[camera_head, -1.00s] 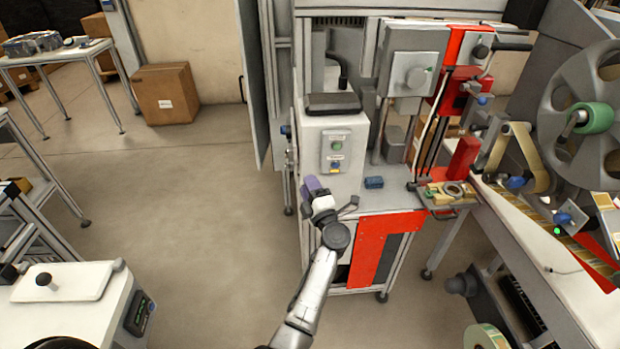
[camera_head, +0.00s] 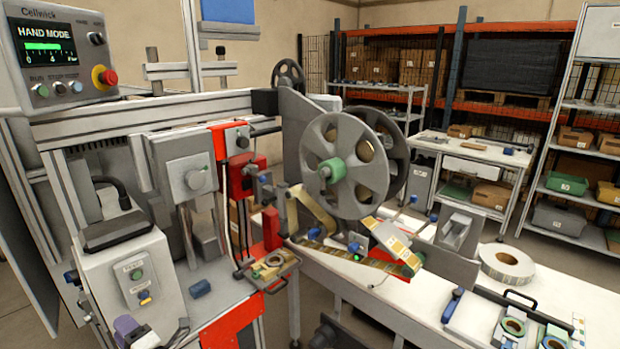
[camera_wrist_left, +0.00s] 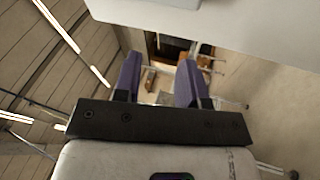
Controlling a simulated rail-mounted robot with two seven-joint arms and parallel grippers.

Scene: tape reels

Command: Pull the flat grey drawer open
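A flat grey slide (camera_head: 272,268) with a dark handle at its front sits on the red-fronted machine and carries a ring-shaped piece. It looks pushed in, but I cannot tell for sure that it is the drawer. A pale flat drawer front (camera_head: 476,170) also shows under the far bench. My left gripper (camera_head: 128,328), with purple fingers, is at the bottom left, in front of the white button box and left of the slide, apart from it. In the left wrist view its fingers (camera_wrist_left: 158,82) are spread with nothing gripped between them. My right gripper is not in view.
The white button box (camera_head: 135,272) stands close to my left gripper. The large grey reel (camera_head: 345,165) and the white table (camera_head: 560,300) with a tape roll (camera_head: 507,264) are to the right.

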